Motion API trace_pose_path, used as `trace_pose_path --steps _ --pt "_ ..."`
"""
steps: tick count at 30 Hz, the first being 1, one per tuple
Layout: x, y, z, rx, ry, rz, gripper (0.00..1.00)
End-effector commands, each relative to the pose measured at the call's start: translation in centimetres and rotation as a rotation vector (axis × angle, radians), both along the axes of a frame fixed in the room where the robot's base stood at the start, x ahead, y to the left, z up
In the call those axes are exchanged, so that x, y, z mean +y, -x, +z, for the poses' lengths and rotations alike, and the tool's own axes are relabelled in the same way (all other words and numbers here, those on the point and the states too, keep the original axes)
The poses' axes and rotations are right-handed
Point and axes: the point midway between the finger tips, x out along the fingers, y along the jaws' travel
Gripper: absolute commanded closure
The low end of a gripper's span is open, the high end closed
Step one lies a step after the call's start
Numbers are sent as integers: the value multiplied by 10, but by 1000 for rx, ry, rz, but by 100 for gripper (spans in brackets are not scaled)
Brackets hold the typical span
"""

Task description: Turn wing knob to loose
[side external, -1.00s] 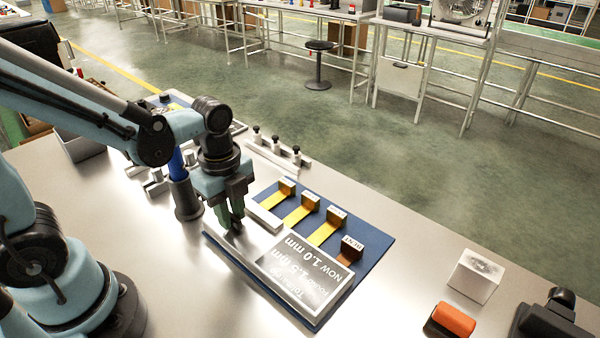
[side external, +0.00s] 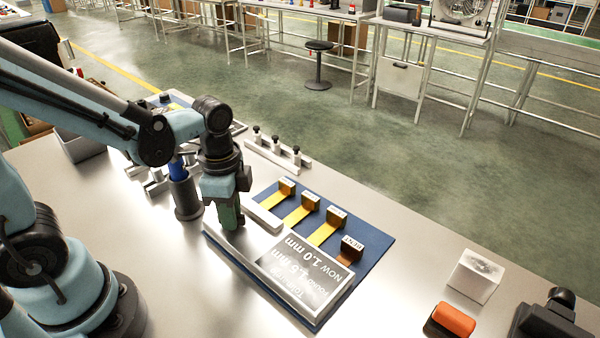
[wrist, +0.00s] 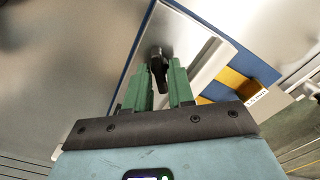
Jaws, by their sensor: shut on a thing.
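The black wing knob (wrist: 160,70) shows in the wrist view between the two green fingers of my gripper (wrist: 162,80), on a pale block on the blue board. My gripper is shut on it and points down. In the side view my gripper (side external: 229,222) stands at the left end of the blue board (side external: 375,243) and hides the knob. The sign (side external: 305,270) on the board reads "NOW 1.0 mm", with smaller lines partly legible.
Several yellow strips with labelled end blocks (side external: 309,201) lie on the board to the right of my gripper. A row of black-topped pegs (side external: 275,146) stands behind. The table between is clear.

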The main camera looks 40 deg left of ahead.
Motion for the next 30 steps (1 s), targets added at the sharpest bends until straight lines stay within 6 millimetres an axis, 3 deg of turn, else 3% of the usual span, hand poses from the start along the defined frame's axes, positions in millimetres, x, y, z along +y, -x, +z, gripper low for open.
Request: trace_pose_path --steps 30 --pt "0 0 -1 -2 -1 954 100"
